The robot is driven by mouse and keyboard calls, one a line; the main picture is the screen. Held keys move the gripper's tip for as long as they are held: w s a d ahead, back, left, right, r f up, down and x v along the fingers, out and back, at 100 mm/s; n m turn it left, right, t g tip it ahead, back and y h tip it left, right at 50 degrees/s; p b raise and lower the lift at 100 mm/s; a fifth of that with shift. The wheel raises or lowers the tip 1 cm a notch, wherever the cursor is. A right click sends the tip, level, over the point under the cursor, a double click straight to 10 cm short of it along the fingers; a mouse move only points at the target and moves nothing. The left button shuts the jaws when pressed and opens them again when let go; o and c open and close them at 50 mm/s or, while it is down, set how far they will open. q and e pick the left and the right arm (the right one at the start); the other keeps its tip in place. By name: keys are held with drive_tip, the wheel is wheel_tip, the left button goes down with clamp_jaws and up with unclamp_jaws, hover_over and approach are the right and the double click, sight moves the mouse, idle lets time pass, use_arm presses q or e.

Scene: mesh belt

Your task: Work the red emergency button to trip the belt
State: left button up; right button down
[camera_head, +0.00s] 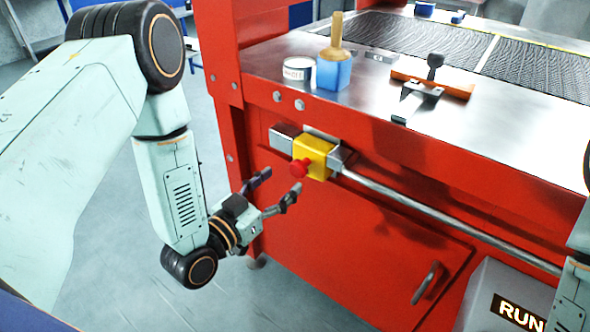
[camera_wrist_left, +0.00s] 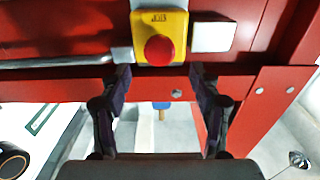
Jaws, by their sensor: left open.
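The red emergency button (camera_head: 300,168) sticks out from a yellow box (camera_head: 316,156) on the red side of the belt machine, below its steel top. My left gripper (camera_head: 279,184) is open and empty, just in front of and slightly below the button, with a gap to it. In the left wrist view the button (camera_wrist_left: 159,50) lies beyond and between the two spread fingertips (camera_wrist_left: 157,72), a little above them. My right gripper is out of view; only a bit of my right arm shows at the right edge.
A metal conduit (camera_head: 440,222) runs right from the box. A door handle (camera_head: 425,283) sits lower. A grey RUN box (camera_head: 505,300) stands at lower right. On the steel top are a blue block with wooden handle (camera_head: 334,68), a tape roll (camera_head: 298,72) and a clamp-like tool (camera_head: 416,98).

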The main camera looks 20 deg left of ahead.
sight(295, 170)
use_arm(q)
drive_tip(key=shift+b+x, duration=0.45)
drive_tip(key=shift+x, duration=2.4)
drive_tip(key=shift+s, duration=0.1)
drive_tip(key=shift+c, duration=0.4)
drive_tip(key=shift+a, duration=0.1)
drive_tip(key=shift+c, duration=0.8)
clamp_jaws()
